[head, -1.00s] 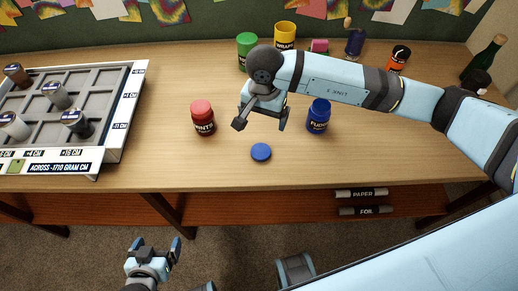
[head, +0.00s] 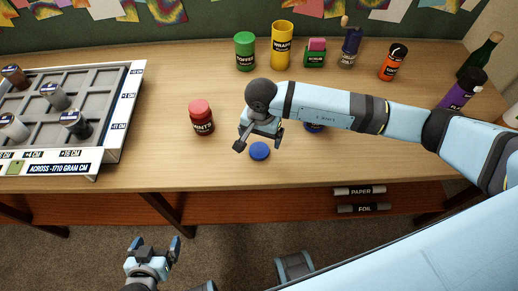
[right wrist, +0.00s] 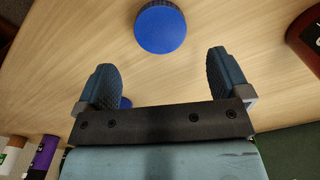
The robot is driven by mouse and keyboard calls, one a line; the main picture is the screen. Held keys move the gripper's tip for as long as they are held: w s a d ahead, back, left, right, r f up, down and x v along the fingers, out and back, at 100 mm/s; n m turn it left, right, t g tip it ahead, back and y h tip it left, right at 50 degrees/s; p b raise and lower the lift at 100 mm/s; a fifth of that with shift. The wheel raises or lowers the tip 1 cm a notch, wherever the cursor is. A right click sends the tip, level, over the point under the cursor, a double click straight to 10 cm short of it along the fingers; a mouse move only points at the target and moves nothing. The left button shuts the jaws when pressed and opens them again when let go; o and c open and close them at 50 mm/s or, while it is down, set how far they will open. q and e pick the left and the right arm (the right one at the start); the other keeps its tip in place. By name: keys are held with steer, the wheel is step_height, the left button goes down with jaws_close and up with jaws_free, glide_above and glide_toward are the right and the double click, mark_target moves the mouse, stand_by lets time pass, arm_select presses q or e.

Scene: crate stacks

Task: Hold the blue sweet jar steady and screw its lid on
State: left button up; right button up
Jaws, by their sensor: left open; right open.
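The blue lid (head: 260,152) lies flat on the table near its front edge. In the right wrist view the lid (right wrist: 160,28) is beyond the fingertips, apart from them. My right gripper (head: 259,141) is open and empty, above and just behind the lid. The blue sweet jar (head: 315,128) stands right of the lid, mostly hidden by my right arm; its top is out of sight. A blue patch of it (right wrist: 125,103) shows between the fingers in the right wrist view. My left gripper (head: 154,243) is open and empty, low in front of the table.
A red mints jar (head: 202,118) stands left of the lid. A grey compartment tray (head: 110,110) fills the table's left. Green, yellow and orange containers stand along the back, with a purple bottle (head: 461,91) at right. Table between tray and mints jar is clear.

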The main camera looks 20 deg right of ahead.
mark_target(259, 149)
steer(key=f, duration=0.2)
steer(key=f+p, duration=0.1)
steer(key=f, duration=0.1)
steer(key=shift+s+a+f, duration=0.1)
steer(key=shift+s+a, duration=0.05)
steer(key=shift+a, duration=0.1)
steer(key=shift+f, duration=0.5)
steer(key=shift+c, duration=0.4)
steer(key=c, duration=0.9)
